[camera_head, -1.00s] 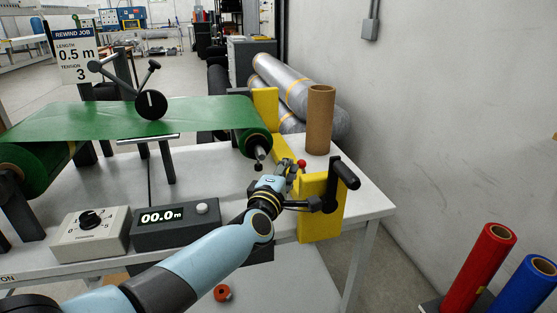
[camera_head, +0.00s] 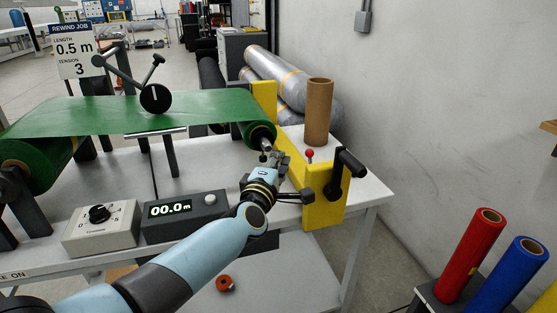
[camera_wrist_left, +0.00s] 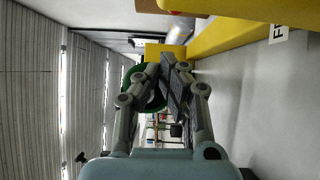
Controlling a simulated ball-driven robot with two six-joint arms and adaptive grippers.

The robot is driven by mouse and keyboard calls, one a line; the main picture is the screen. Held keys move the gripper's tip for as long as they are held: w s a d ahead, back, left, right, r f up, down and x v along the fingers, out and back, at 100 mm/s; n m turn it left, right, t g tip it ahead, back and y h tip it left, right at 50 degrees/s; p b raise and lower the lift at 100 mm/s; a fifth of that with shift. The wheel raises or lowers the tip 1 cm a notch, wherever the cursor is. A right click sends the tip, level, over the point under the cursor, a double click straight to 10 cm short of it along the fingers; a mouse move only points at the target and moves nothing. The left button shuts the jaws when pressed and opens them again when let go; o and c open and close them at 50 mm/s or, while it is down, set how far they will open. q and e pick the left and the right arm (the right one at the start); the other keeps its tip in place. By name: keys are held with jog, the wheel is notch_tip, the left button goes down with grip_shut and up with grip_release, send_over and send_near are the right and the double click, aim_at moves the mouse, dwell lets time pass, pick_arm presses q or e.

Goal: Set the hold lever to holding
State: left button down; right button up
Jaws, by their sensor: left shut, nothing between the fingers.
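A small lever with a red knob (camera_head: 309,153), which I take to be the hold lever, stands by the yellow bracket (camera_head: 325,208) at the right end of the winder. My left gripper (camera_head: 282,160) is shut and empty, just left of the red knob with a small gap between them. The lever's base is partly hidden, and its set position cannot be read. In the left wrist view the shut fingers (camera_wrist_left: 172,75) point toward a yellow part (camera_wrist_left: 165,53); the red knob does not show clearly there. My right gripper is not in view.
A black crank (camera_head: 345,170) juts from the bracket close to my wrist. A cardboard core (camera_head: 318,112) stands behind the knob. The green roll (camera_head: 260,134) is left of my gripper. A control box (camera_head: 100,228) and a counter box (camera_head: 185,214) sit at the front.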

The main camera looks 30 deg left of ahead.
pick_arm(q)
jog(key=v, duration=0.9)
jog(key=shift+d, duration=0.25)
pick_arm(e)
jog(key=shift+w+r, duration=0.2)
pick_arm(q)
jog(key=shift+r, duration=0.15)
